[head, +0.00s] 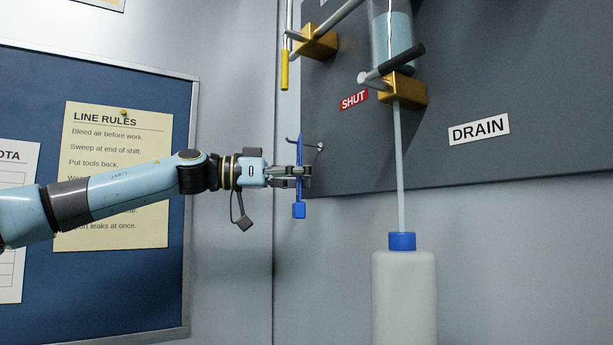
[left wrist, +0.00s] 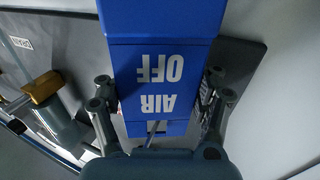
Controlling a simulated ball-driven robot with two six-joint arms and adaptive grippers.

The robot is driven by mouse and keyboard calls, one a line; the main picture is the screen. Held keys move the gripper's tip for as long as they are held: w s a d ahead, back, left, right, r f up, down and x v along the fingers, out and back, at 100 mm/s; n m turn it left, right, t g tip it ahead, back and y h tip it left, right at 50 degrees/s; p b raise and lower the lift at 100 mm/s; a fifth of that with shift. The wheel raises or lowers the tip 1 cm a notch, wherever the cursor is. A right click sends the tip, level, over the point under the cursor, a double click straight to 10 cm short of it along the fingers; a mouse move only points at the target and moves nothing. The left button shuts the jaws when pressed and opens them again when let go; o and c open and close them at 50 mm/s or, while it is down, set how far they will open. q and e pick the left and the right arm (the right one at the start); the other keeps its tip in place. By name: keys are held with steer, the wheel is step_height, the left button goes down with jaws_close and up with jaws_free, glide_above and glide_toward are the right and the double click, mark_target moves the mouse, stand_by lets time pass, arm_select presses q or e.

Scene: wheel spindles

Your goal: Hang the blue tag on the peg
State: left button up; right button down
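The blue tag (head: 299,202) hangs upright and shows nearly edge-on in the head view. In the left wrist view its face (left wrist: 158,60) reads "AIR OFF" upside down, with a slot near the picture's lower end. My left gripper (head: 297,176), level and coming from the left, is shut on the tag's side edges. The thin metal peg (head: 313,146) juts left from the grey board and crosses the tag's upper end. In the left wrist view a thin rod (left wrist: 151,143) shows at the slot and seems to pass through it; the exact fit is unclear. My right gripper is out of view.
The grey board (head: 480,85) carries brass valves (head: 402,90), a clear tube and "SHUT" and "DRAIN" labels. A white bottle (head: 404,300) with a blue cap stands below. A yellow-handled lever (head: 284,70) hangs above the peg. A blue noticeboard (head: 120,290) is at left.

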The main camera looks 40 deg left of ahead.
arm_select(q)
steer(key=o, duration=0.9)
step_height(320, 180, up, 10)
steer(key=shift+s+r, duration=0.1)
steer(key=shift+s, duration=0.05)
stand_by(0.3)
